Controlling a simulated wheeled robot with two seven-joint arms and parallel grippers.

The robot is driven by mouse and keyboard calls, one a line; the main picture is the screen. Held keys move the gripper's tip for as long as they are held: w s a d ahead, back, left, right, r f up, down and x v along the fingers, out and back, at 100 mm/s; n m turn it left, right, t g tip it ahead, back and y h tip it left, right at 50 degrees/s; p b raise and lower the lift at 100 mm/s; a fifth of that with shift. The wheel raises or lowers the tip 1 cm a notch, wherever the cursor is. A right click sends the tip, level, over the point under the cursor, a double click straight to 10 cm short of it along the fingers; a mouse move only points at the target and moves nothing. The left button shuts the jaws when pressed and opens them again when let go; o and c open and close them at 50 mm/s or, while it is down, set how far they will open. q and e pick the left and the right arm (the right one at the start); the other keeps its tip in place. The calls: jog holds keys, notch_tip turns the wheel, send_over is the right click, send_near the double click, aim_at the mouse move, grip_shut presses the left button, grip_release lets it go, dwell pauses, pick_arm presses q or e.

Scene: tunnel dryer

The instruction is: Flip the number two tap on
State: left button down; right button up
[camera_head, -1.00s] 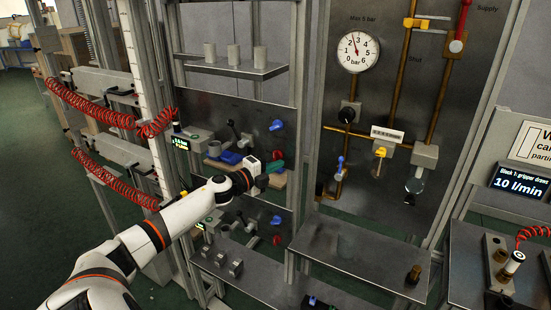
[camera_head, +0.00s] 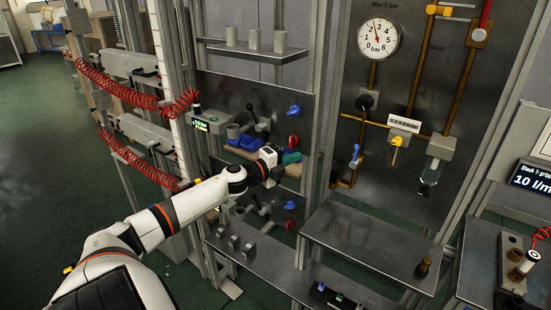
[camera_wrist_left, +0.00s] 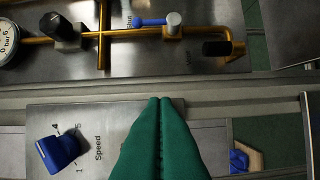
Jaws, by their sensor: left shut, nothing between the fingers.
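A blue lever tap (camera_head: 355,155) sits on the brass pipework of the gauge panel; it also shows in the left wrist view (camera_wrist_left: 150,22), lying along the pipe. I cannot read a number two on either. My left gripper (camera_head: 292,157) has green fingers, shut and empty, in front of the left panel, left of and apart from the blue lever. Its fingertips also show in the left wrist view (camera_wrist_left: 160,99). My right gripper is not in view.
A blue speed dial (camera_wrist_left: 59,152) stands on the left panel, near the fingers. A red knob (camera_head: 293,140) is just above the gripper. A metal post (camera_head: 318,120) separates the two panels. A grey shelf (camera_head: 370,252) juts out below the pipes.

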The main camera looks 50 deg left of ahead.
pick_arm(q)
jog(key=s+b, duration=0.1)
jog(key=s, duration=0.5)
jog(key=shift+s, duration=0.25)
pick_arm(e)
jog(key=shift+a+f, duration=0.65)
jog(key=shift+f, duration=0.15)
pick_arm(q)
jog(key=shift+a, duration=0.15)
